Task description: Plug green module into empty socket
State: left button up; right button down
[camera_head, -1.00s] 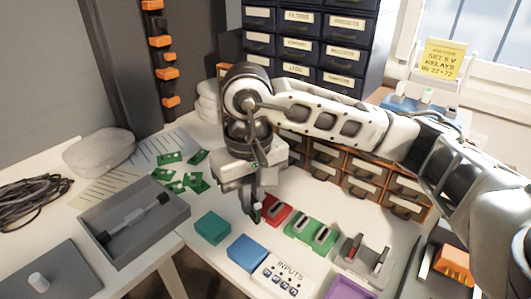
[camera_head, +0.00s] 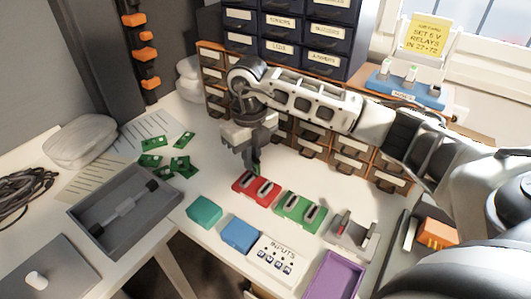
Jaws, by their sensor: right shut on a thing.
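My right gripper (camera_head: 253,167) points down just behind the left end of the red block (camera_head: 240,184). It is shut on a small, mostly hidden piece with a green edge, seemingly a green module (camera_head: 258,168). Several green modules (camera_head: 152,160) lie loose on the table at left. I cannot tell which socket is empty. My left gripper is not in view.
A teal block (camera_head: 204,212), blue block (camera_head: 240,235), white INPUTS panel (camera_head: 273,252) and purple tray (camera_head: 331,276) line the front edge. A grey tray (camera_head: 128,215) holds a tool at left. Drawers (camera_head: 348,168) stand behind. A blue relay stand (camera_head: 405,92) is at back right.

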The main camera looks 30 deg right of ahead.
jog(key=shift+w+d+f+m, duration=0.2)
jog(key=shift+d+f+m, duration=0.65)
jog(key=shift+m, duration=1.65)
jog(key=shift+w+d+f+m, duration=0.2)
jog(key=shift+d+f+m, duration=0.65)
jog(key=shift+m, duration=1.65)
jog(key=shift+w+d+f+m, duration=0.2)
jog(key=shift+d+f+m, duration=0.65)
jog(key=shift+m, duration=1.65)
jog(key=f+b, duration=0.3)
jog(key=f, duration=0.1)
jog(key=shift+a, duration=0.25)
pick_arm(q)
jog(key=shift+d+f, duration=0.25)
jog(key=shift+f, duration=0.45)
pick_arm(e)
jog(key=shift+f, duration=0.1)
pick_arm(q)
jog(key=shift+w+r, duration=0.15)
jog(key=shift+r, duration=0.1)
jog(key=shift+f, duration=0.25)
pick_arm(e)
jog(key=shift+f, duration=0.6)
